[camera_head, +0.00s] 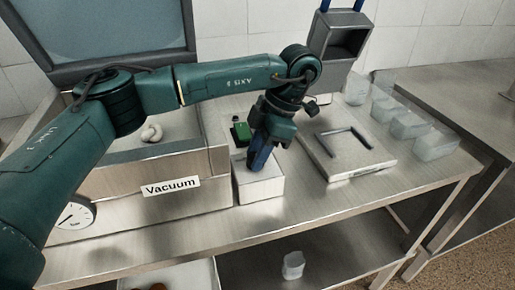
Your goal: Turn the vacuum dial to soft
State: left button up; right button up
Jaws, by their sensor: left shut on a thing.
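My left gripper (257,163) points down onto a small pale control box (262,188) at the front right of the vacuum machine (130,208). Its dark blue fingers are shut on the vacuum dial at the top of the box. The fingers hide the dial, so its setting cannot be read. A "Vacuum" label (171,187) is on the machine's front. A round gauge (75,215) with a dark needle sits at the machine's left. My right gripper is not in view.
A green switch (241,132) sits just behind the gripper. Several translucent containers (408,123) stand on the steel table (330,205). The machine's raised lid (110,30) is behind my arm.

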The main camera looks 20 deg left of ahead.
pick_arm(q)
jog(key=shift+n+g+h, duration=0.3)
jog(key=shift+n+h, duration=0.1)
jog(key=shift+n, duration=0.9)
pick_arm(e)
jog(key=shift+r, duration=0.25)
pick_arm(q)
jog(key=o, duration=1)
jog(key=shift+c, duration=0.2)
jog(key=shift+w, duration=0.1)
jog(key=p+v, duration=0.3)
jog(key=v, duration=1)
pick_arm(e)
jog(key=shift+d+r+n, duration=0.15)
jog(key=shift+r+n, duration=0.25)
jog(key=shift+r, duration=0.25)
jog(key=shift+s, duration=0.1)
